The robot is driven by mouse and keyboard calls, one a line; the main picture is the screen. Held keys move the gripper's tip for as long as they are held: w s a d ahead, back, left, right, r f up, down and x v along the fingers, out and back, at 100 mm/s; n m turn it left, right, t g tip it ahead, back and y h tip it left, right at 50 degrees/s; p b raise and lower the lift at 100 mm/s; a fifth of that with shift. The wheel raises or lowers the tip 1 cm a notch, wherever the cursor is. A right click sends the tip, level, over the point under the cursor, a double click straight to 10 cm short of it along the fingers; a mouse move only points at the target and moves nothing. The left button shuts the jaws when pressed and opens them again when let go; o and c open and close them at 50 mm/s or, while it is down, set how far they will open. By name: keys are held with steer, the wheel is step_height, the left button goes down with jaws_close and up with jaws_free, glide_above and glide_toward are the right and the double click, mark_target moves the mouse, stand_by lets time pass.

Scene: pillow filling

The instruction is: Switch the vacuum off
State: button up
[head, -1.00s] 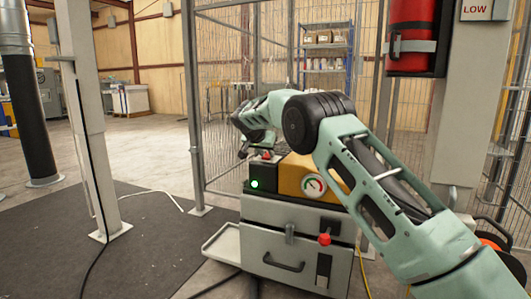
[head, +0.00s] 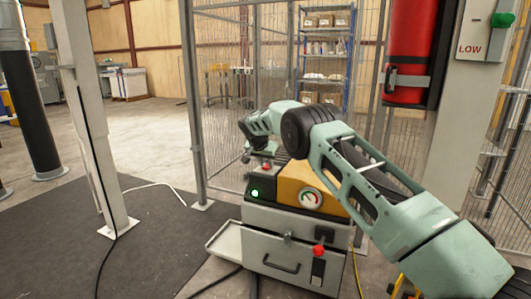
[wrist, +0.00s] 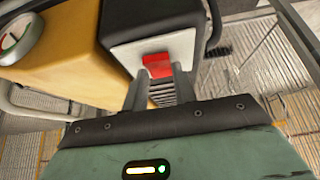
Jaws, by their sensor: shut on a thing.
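The vacuum is a grey cabinet (head: 262,228) with a yellow housing (head: 290,180) and a round gauge (head: 310,198) on top. A black box beside the housing has a lit green lamp (head: 254,193) on its front and a small red switch (head: 266,166) on top. In the wrist view the red switch (wrist: 158,66) stands on a pale plate (wrist: 180,45) on the black box. My gripper (wrist: 157,78) is shut on the red switch, with a finger at each side. In the head view my gripper is small and partly hidden by my wrist.
A red knob (head: 319,250) juts from the cabinet front. A tray (head: 224,240) sticks out at its left. A wire-mesh fence (head: 232,100) stands behind. A post (head: 470,120) with a LOW sign and green handle (head: 502,20) stands at right. The floor at left is largely clear.

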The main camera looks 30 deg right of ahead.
steer(key=shift+r+p, duration=0.25)
steer(key=shift+p, duration=0.55)
steer(key=shift+f, duration=0.25)
steer(key=o, duration=1)
steer(key=shift+r, duration=0.1)
steer(key=p+v, duration=0.3)
steer(key=v, duration=1.4)
steer(key=shift+w+d+r+p, duration=0.2)
steer(key=shift+r+p, duration=0.1)
steer(key=shift+p, duration=0.1)
